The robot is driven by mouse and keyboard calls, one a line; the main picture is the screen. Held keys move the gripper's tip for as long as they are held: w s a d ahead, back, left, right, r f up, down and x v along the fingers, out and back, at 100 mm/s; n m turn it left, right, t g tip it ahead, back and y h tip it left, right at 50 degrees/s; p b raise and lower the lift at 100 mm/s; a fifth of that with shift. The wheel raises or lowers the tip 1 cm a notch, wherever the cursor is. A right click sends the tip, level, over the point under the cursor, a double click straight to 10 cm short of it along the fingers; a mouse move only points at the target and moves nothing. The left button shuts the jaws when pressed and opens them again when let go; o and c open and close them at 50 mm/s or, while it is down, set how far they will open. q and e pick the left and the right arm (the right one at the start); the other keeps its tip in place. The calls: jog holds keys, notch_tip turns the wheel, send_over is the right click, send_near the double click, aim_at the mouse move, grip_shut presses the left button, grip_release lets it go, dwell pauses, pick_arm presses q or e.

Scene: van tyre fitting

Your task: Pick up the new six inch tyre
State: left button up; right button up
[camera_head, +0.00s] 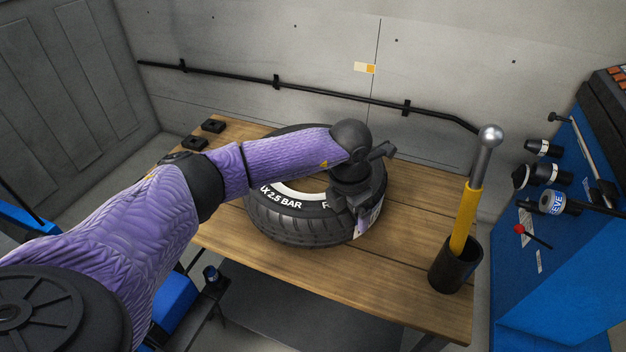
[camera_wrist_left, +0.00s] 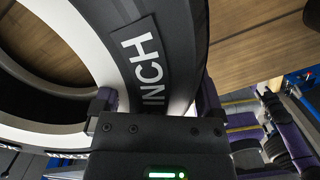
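The tyre (camera_head: 290,225) is black with a white ring and white lettering reading "2.5 BAR". It lies flat on the wooden bench. In the left wrist view the tyre (camera_wrist_left: 150,45) fills the upper left, with "INCH" on its side; its size number is not readable. My left gripper (camera_head: 357,213) points down at the tyre's near right side. In the left wrist view its fingers (camera_wrist_left: 155,103) stand apart with part of the tyre wall between them. Whether they press on it is not clear. My left arm hides much of the tyre. My right gripper is not visible.
The wooden bench (camera_head: 410,260) has a dark cup (camera_head: 455,268) at its right, holding a yellow-handled tool (camera_head: 467,215) upright. Small black blocks (camera_head: 203,132) lie at the back left. A blue tool panel (camera_head: 550,265) stands right; a grey wall with a black rail (camera_head: 340,97) is behind.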

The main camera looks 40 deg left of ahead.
pick_arm(q)
grip_shut()
jog(key=shift+r, duration=0.1)
